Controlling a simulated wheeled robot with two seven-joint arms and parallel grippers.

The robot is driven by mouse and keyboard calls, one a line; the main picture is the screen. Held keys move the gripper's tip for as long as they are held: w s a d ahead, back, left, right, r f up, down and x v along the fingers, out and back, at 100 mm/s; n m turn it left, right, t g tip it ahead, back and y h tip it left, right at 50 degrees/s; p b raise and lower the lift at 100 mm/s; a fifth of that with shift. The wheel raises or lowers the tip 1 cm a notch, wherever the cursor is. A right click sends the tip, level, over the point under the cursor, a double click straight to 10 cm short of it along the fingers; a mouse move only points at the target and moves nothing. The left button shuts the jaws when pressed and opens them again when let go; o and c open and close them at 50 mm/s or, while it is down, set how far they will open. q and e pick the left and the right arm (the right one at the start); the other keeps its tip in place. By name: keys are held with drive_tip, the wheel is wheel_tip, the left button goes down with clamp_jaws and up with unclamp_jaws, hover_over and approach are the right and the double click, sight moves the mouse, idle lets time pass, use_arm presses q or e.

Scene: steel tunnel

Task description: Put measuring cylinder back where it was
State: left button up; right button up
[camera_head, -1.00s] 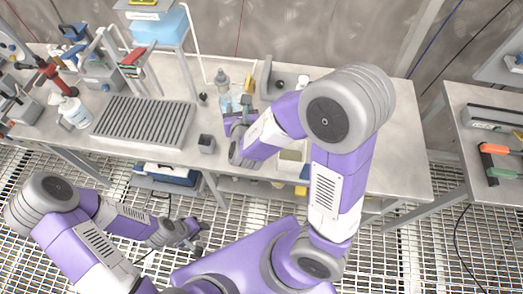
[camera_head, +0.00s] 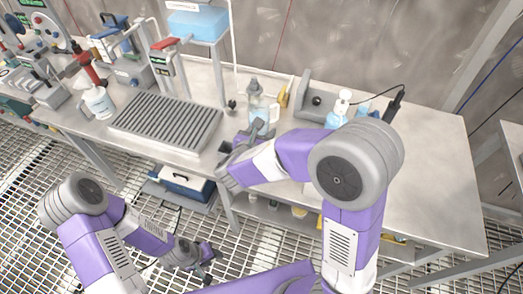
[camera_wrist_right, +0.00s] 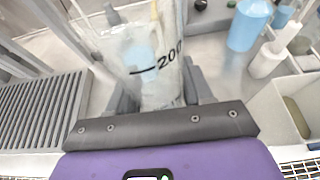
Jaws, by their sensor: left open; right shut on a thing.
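The measuring cylinder (camera_wrist_right: 168,70) is clear, with a black "200" mark, and stands between the fingers of my right gripper (camera_wrist_right: 160,95) in the right wrist view. The right gripper (camera_head: 255,130) is shut on it over the bench, near the grey ribbed rack. In the head view the cylinder is hard to tell apart from the clear grey-capped bottle (camera_head: 254,92) close by. The cylinder's base is hidden, so I cannot tell whether it touches the bench. My left gripper (camera_head: 206,262) is open and empty, low in front of the bench above the grating.
The ribbed rack (camera_head: 166,122) lies left of the right gripper. A blue bottle (camera_wrist_right: 248,25) and a white bottle (camera_wrist_right: 268,60) stand to the right in the wrist view, beside a pale bin (camera_wrist_right: 270,112). The bench top (camera_head: 435,160) is clear at its right end.

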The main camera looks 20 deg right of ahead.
drive_tip(key=shift+f+b, duration=0.75)
drive_tip(key=shift+f, duration=1.55)
drive_tip(key=shift+f, duration=0.15)
drive_tip(key=o, duration=1.1)
drive_tip(key=shift+s+a+r, duration=0.2)
drive_tip(key=shift+r, duration=0.1)
drive_tip(key=p+v, duration=0.2)
drive_tip(key=v, duration=0.9)
drive_tip(key=shift+s+p, duration=0.2)
drive_tip(key=shift+p, duration=0.15)
